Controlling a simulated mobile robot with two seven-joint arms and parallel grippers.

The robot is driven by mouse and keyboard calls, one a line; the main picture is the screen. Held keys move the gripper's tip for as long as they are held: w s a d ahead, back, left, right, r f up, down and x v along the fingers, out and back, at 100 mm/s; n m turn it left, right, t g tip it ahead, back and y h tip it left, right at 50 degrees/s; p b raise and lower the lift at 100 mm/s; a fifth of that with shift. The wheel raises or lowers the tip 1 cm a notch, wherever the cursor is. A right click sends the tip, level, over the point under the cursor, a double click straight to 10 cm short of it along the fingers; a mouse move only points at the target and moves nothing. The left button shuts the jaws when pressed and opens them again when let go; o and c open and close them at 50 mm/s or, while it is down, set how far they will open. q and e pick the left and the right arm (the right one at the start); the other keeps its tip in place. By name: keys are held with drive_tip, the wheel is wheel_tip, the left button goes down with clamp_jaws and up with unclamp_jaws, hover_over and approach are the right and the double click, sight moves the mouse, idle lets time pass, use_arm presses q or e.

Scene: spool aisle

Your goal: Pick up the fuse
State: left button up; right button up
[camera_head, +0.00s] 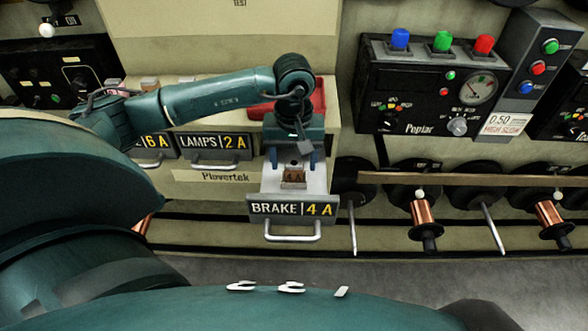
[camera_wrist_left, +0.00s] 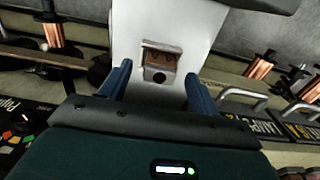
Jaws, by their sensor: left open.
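The fuse (camera_head: 294,177) is a small brown block with pale ends, lying in the pulled-out drawer labelled BRAKE 4 A (camera_head: 318,181). The fuse also shows in the left wrist view (camera_wrist_left: 162,58), on the drawer's pale floor, with a dark round spot on its near end. My left gripper (camera_head: 293,161) is open above the drawer and points down at it. In the left wrist view its two blue fingers (camera_wrist_left: 158,74) stand apart on either side of the fuse's near end, with gaps to it. My right gripper is in neither view.
The drawer's handle (camera_head: 292,232) faces me. Shut drawers, including LAMPS 2 A (camera_head: 214,147), are to its left. A red tray (camera_head: 318,100) lies behind my gripper. Copper spools (camera_head: 423,212) and a wooden rail (camera_head: 460,179) are to the right.

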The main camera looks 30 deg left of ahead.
use_arm(q)
wheel_tip(320, 180, down, 2)
drive_tip(key=c, duration=1.1)
drive_tip(key=shift+r, duration=0.1)
